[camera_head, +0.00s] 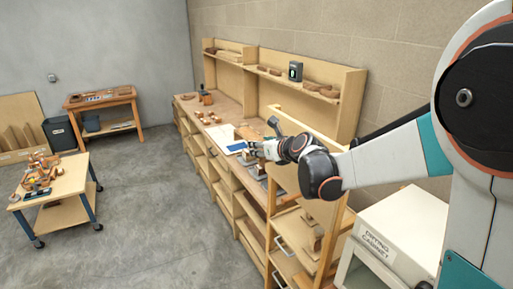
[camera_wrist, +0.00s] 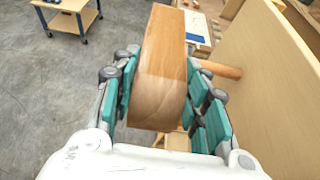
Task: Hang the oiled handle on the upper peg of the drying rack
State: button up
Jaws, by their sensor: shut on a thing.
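In the wrist view a curved, smooth brown wooden handle (camera_wrist: 164,60) stands between the teal finger pads. My gripper (camera_wrist: 160,85) is shut on it. A round wooden peg (camera_wrist: 224,70) juts left from a pale upright board (camera_wrist: 265,85), just right of the handle. The right finger hides the peg's near end, so I cannot tell whether handle and peg touch. In the head view my gripper (camera_head: 252,150) is above the long bench, by the back board; the handle is too small there to make out surely. I cannot tell whether this peg is the upper one.
The long workbench (camera_head: 190,108) has shelves with wooden pieces along the wall. A white drying cabinet (camera_head: 385,240) stands at the right. The grey floor (camera_head: 150,220) between is clear.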

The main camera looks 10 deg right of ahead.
jog(key=w+d+f, duration=0.1)
jog(key=w+d, duration=0.1)
jog(key=d, duration=0.4)
jog(key=shift+f+b, duration=0.25)
jog(key=shift+b, duration=0.2)
jog(key=shift+d, duration=0.15)
dwell(0.8)
dwell(0.4)
jog(key=o, duration=1.1)
jog(key=shift+c, duration=0.2)
jog(key=shift+o, duration=2)
jog(key=shift+c, duration=0.2)
